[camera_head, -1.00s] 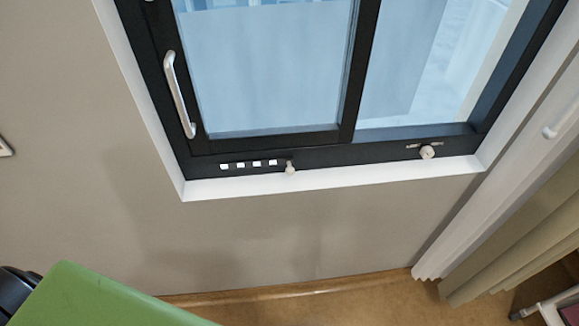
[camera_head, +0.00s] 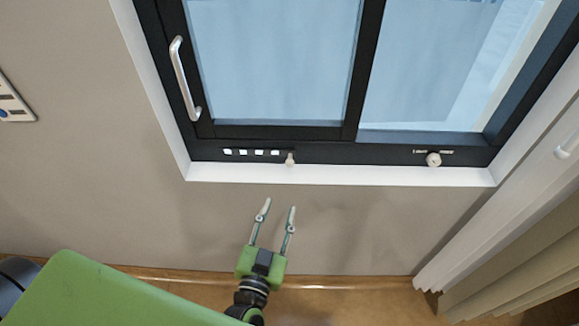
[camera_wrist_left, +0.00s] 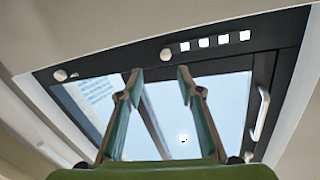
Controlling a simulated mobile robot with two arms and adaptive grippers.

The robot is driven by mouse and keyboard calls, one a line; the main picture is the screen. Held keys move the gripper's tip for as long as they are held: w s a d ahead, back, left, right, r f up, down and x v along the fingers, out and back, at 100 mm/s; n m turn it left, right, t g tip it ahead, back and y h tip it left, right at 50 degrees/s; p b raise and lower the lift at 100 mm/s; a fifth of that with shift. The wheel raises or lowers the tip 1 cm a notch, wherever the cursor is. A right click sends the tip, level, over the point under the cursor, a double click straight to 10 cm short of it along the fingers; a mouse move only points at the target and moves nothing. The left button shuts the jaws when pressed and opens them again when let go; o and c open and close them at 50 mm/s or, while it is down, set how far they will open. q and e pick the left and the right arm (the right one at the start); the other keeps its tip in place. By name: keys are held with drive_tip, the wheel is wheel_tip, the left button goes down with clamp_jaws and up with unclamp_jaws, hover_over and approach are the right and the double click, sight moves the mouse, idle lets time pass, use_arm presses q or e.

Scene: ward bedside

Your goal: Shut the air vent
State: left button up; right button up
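The air vent (camera_head: 252,152) is a row of several small white openings in the dark lower window frame. A pale round knob (camera_head: 290,159) sits at the right end of that row. In the left wrist view the vent (camera_wrist_left: 215,40) is at the top, with its knob (camera_wrist_left: 166,54) to its left. My left gripper (camera_head: 280,206) is open and empty, its fingers pointing up toward the frame, below the knob in the picture. In the left wrist view the gripper's parted fingertips (camera_wrist_left: 160,72) show just below the knob, with no contact visible. My right gripper is not in view.
A second pale knob (camera_head: 433,159) sits on a short slot farther right on the frame. A silver handle (camera_head: 184,78) is on the left sash. Curtains (camera_head: 530,210) hang at the right. A wall panel (camera_head: 12,100) is at the left. The wall below the sill is clear.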

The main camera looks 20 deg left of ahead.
use_arm(q)
drive_tip(key=r, duration=0.1)
drive_tip(key=p, duration=0.1)
approach(289, 166)
drive_tip(key=w, duration=0.6)
drive_tip(key=w+p, duration=0.1)
drive_tip(key=w, duration=0.2)
drive_tip(key=shift+w+a+f, duration=0.1)
drive_tip(key=shift+w+a, duration=0.25)
drive_tip(key=shift+a, duration=0.05)
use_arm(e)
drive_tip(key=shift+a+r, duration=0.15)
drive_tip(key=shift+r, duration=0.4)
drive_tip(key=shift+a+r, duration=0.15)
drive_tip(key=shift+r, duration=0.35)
